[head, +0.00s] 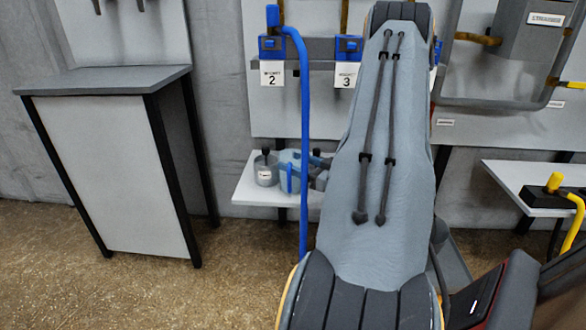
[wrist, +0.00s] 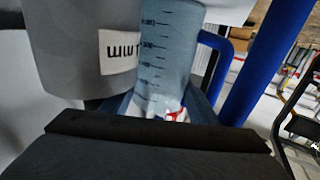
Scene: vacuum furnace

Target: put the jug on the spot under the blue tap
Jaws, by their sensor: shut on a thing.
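The jug is see-through pale blue with dark scale marks and a blue handle. In the wrist view the jug (wrist: 165,45) stands upright in front of my gripper (wrist: 163,108), which is shut on it. In the head view the jug (head: 289,160) is by the white shelf, partly hidden behind a blue pipe and my gripper (head: 318,175). The tall blue pipe (head: 304,120) bends down from a blue fitting on the wall; it also shows close right of the jug in the wrist view (wrist: 268,60). The spot under it cannot be made out.
A grey labelled canister (head: 266,172) stands on the white shelf (head: 247,190), close left of the jug; it looms large in the wrist view (wrist: 80,50). A grey-topped cabinet (head: 105,80) stands left. A yellow-handled pipe (head: 575,205) is at the right. Floor at front left is clear.

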